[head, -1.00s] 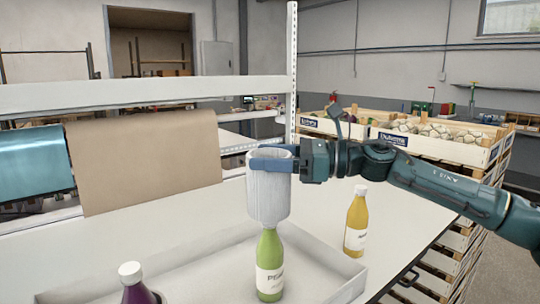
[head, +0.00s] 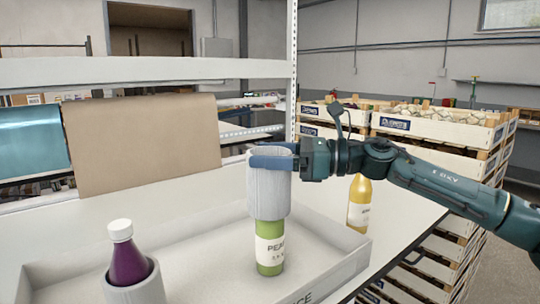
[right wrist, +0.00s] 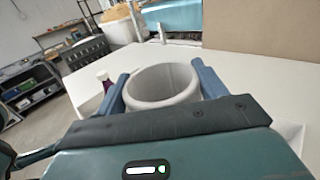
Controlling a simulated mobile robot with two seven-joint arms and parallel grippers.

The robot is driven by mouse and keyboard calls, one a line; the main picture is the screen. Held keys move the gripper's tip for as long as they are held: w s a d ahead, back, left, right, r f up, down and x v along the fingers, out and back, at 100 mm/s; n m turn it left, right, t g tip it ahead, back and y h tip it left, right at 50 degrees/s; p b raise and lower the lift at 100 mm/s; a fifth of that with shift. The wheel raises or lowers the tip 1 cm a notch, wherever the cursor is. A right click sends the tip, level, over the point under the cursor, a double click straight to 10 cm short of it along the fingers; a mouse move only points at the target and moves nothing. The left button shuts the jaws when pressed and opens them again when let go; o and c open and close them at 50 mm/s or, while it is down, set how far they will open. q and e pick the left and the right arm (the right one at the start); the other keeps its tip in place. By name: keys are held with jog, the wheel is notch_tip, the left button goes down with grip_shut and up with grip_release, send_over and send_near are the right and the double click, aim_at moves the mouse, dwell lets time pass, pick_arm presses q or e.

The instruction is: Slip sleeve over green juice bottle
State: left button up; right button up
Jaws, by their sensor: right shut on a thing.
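The green juice bottle (head: 269,250) stands upright in the light grey tray (head: 207,228). A whitish ribbed sleeve (head: 269,197) is around its upper part, hiding the cap and neck; the label and base show below. My right gripper (head: 271,160) is shut on the sleeve near its top rim. In the right wrist view the sleeve (right wrist: 163,101) sits between the two blue fingers, its open top facing up. My left gripper is not in view.
A purple bottle (head: 129,262) with a white cap stands in another sleeve (head: 136,291) at the tray's front left. A yellow bottle (head: 359,204) stands on the table right of the tray, partly behind my right arm. Brown paper (head: 145,143) hangs behind, below a shelf.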

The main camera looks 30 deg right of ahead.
aim_at(270, 227)
jog(key=shift+f+b, duration=0.55)
jog(key=shift+f, duration=0.3)
jog(key=shift+f+b, duration=0.85)
jog(key=shift+b, duration=0.1)
jog(key=shift+f+b, duration=0.6)
notch_tip(270, 227, down, 2)
jog(key=shift+f+b, duration=0.15)
jog(key=shift+b, duration=1.05)
notch_tip(270, 227, down, 2)
jog(key=shift+f+b, duration=0.15)
jog(key=shift+b, duration=1.05)
jog(key=shift+f+b, duration=0.45)
jog(key=shift+b, duration=0.05)
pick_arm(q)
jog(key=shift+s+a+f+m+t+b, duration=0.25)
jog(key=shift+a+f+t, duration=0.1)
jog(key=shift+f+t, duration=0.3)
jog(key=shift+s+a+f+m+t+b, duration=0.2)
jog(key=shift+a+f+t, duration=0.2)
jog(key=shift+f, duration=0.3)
pick_arm(e)
jog(key=shift+f, duration=0.45)
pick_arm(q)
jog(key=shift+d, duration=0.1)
